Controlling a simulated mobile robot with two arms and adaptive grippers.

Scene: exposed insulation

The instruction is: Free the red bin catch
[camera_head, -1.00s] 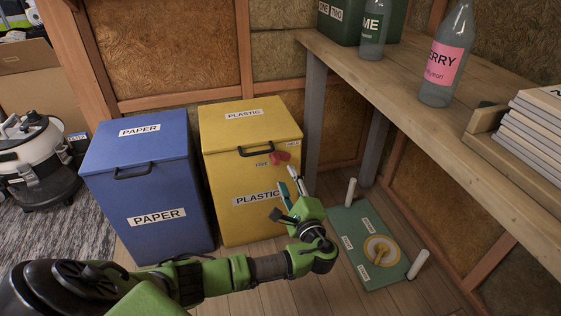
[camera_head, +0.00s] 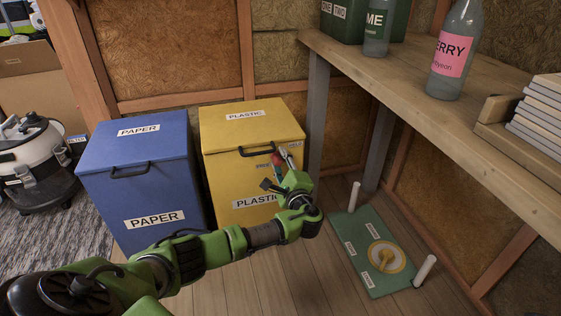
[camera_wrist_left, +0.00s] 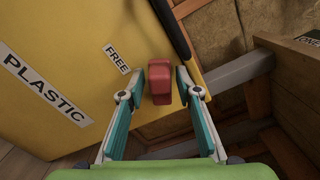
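The red catch (camera_wrist_left: 159,82) is a small block on the front of the yellow plastic bin (camera_head: 225,180), just below the lid edge. It lies beside a "FREE" label in the left wrist view. In the head view the red catch (camera_head: 277,160) is partly hidden by my left gripper (camera_head: 283,160). My left gripper (camera_wrist_left: 160,95) is open. Its two teal fingers stand on either side of the catch with gaps, so they look apart from it. My right gripper is in no view.
A blue paper bin (camera_head: 147,190) stands left of the yellow bin. A wooden workbench (camera_head: 420,85) with bottles is at the right, its grey leg (camera_head: 317,110) close to the gripper. A green board (camera_head: 360,245) lies on the floor. The black bin handle (camera_head: 255,150) is nearby.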

